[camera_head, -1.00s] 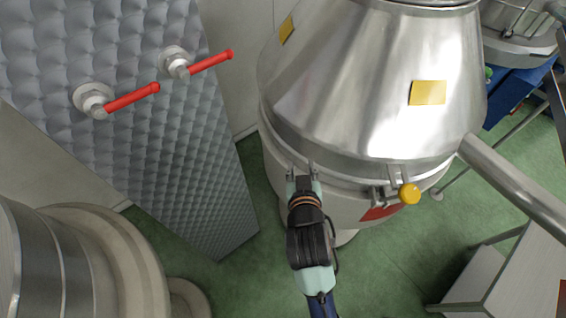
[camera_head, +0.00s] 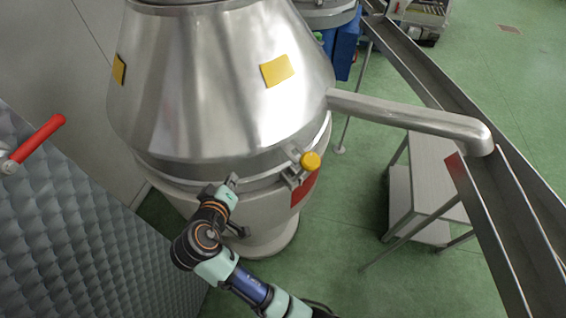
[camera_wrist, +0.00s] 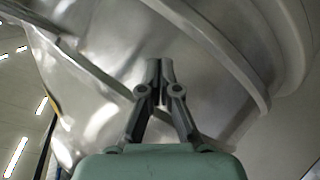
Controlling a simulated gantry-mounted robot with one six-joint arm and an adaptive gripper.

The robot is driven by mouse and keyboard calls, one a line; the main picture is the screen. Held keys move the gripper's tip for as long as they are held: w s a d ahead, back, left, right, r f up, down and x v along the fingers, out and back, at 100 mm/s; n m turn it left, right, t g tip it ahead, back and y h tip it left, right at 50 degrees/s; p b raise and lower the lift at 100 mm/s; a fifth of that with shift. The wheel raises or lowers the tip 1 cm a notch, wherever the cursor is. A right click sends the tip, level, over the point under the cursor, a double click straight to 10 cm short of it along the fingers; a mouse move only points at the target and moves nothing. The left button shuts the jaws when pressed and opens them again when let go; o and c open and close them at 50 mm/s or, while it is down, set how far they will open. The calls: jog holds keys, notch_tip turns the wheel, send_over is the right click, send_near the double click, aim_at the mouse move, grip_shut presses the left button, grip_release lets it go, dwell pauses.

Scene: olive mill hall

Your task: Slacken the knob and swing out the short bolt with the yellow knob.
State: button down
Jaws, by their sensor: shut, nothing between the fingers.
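The yellow knob (camera_head: 311,161) sits on its short bolt (camera_head: 294,177) at the rim of the large steel separator (camera_head: 215,90), at the lower right front of the hood. My gripper (camera_head: 232,181) is left of the knob and apart from it, near the rim band. In the wrist view my gripper (camera_wrist: 160,70) is shut with its fingertips together and nothing between them. The steel surface and rim (camera_wrist: 225,50) fill the view behind the fingers. The knob does not show in the wrist view.
A steel spout (camera_head: 410,115) runs right from the hood to a long sloping trough (camera_head: 500,210). A grey stand (camera_head: 430,175) is below the spout. A textured panel with a red lever (camera_head: 40,138) is at the left.

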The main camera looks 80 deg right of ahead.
aim_at(290, 159)
jog(key=s+g, duration=0.1)
jog(key=g, duration=0.1)
jog(key=s+d+r+g+h+b, duration=0.1)
jog(key=g, duration=0.1)
jog(key=s+d+m+g, duration=0.1)
jog(key=g, duration=0.1)
jog(key=shift+s+r+g+b, duration=0.1)
jog(key=shift+r+g+b, duration=0.2)
notch_tip(290, 159, up, 5)
jog(key=s+a+m+g+b, duration=0.1)
jog(key=s+a+m+g, duration=0.1)
jog(key=g, duration=0.4)
jog(key=shift+h, duration=0.3)
jog(key=p+x, duration=0.2)
jog(key=x, duration=0.7)
jog(key=shift+d+p, duration=0.15)
jog(key=shift+p, duration=0.2)
jog(key=s, duration=0.1)
jog(key=s+p, duration=0.1)
jog(key=s+a+f, duration=0.1)
jog(key=shift+s+f, duration=0.1)
jog(key=shift+s, duration=0.1)
jog(key=shift+s+f, duration=0.1)
jog(key=shift+s, duration=0.05)
jog(key=shift+a, duration=0.1)
